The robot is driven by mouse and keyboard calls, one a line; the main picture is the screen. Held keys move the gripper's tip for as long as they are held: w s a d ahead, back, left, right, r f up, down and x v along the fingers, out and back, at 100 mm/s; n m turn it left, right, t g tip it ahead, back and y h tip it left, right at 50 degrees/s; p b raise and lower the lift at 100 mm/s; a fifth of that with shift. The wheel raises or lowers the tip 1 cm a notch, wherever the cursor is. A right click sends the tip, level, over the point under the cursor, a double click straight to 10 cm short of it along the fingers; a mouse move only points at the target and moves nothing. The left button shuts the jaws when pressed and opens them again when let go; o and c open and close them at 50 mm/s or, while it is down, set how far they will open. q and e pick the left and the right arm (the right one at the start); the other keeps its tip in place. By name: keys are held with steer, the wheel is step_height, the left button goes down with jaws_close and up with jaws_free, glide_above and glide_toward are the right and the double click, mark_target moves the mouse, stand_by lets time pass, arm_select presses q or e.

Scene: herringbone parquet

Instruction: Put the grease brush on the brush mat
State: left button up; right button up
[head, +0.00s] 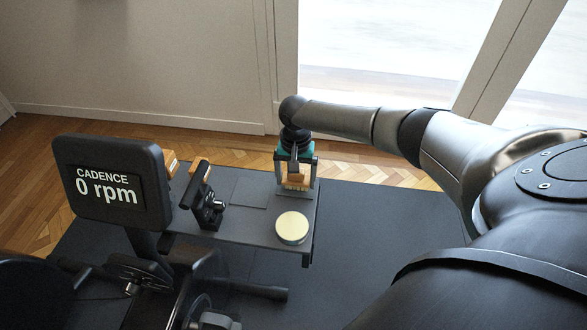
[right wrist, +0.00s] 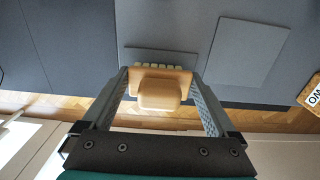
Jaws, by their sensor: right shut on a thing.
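The grease brush (head: 296,181) is a small wooden block with pale bristles pointing down. My right gripper (head: 297,178) is shut on it, over the far right part of the grey bench top (head: 262,225). In the right wrist view the brush (right wrist: 160,88) sits between the two fingers of my gripper (right wrist: 161,78), its bristles at the far side. I cannot tell whether the bristles touch the bench. The brush mat looks like the thin dark grey square (head: 250,193) left of the gripper; it also shows in the right wrist view (right wrist: 246,50). My left gripper is out of view.
A round cream-lidded tin (head: 292,228) stands near the bench's front right. A black upright device (head: 207,198) stands left of the mat. A cadence display (head: 112,183) and a wooden block with a white label (head: 169,162) are farther left.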

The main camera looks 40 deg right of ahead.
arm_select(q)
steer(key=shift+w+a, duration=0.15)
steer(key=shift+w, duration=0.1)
arm_select(e)
steer(key=shift+f, duration=0.15)
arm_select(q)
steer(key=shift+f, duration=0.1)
arm_select(e)
steer(key=shift+f, duration=0.25)
steer(key=o, duration=1)
steer(key=shift+o, duration=0.2)
steer(key=shift+r, duration=0.35)
step_height(320, 180, up, 6)
steer(key=p, duration=0.3)
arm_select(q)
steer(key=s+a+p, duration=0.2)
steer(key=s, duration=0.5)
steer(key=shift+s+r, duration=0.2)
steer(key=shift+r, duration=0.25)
arm_select(e)
steer(key=shift+r, duration=2.65)
